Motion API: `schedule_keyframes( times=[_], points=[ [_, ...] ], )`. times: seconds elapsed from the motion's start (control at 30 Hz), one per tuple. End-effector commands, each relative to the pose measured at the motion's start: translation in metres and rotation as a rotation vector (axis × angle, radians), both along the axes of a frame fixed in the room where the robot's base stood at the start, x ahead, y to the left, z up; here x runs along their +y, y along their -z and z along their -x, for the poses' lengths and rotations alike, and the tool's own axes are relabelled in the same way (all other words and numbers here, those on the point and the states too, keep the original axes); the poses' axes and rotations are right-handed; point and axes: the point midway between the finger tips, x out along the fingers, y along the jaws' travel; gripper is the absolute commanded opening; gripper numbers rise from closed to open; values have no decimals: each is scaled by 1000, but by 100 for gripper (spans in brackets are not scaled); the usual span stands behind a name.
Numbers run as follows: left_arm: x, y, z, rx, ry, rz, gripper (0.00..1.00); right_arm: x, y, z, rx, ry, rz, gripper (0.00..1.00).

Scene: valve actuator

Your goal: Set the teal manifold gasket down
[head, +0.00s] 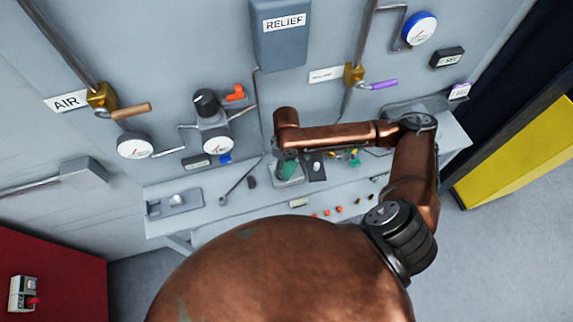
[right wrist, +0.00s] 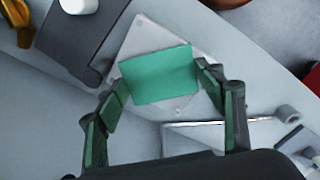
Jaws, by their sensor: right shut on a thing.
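The teal manifold gasket (right wrist: 160,75) is a flat, roughly rectangular piece between the fingertips of my right gripper (right wrist: 163,80). The gripper is shut on it. In the right wrist view it lies over a pale grey plate (right wrist: 142,38) on the bench, slightly turned relative to the plate. I cannot tell whether it touches the plate. In the head view my right gripper (head: 288,172) hangs below my copper arm over the middle of the bench, and the gasket is hard to make out there. My left gripper is not in view.
The grey bench (head: 222,212) runs along the wall panel. A wrench (head: 240,182) lies left of the gripper, and a grey block (head: 174,204) is at the left end. Small coloured parts line the front edge. A dark mat (right wrist: 80,38) lies beside the plate.

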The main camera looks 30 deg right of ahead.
Motion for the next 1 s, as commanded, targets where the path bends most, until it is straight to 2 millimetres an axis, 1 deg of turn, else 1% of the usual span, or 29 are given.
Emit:
schedule_keyframes(
  times=[0.6, 0.63, 0.9, 1.0],
  points=[
    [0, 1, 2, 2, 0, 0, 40, 0, 12, 0, 1, 0, -1, 39],
    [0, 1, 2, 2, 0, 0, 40, 0, 12, 0, 0, 0, 0, 64],
    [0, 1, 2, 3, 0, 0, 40, 0, 12, 0, 0, 0, 0, 83],
    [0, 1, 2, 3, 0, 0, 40, 0, 12, 0, 1, 0, 1, 83]
  ],
)
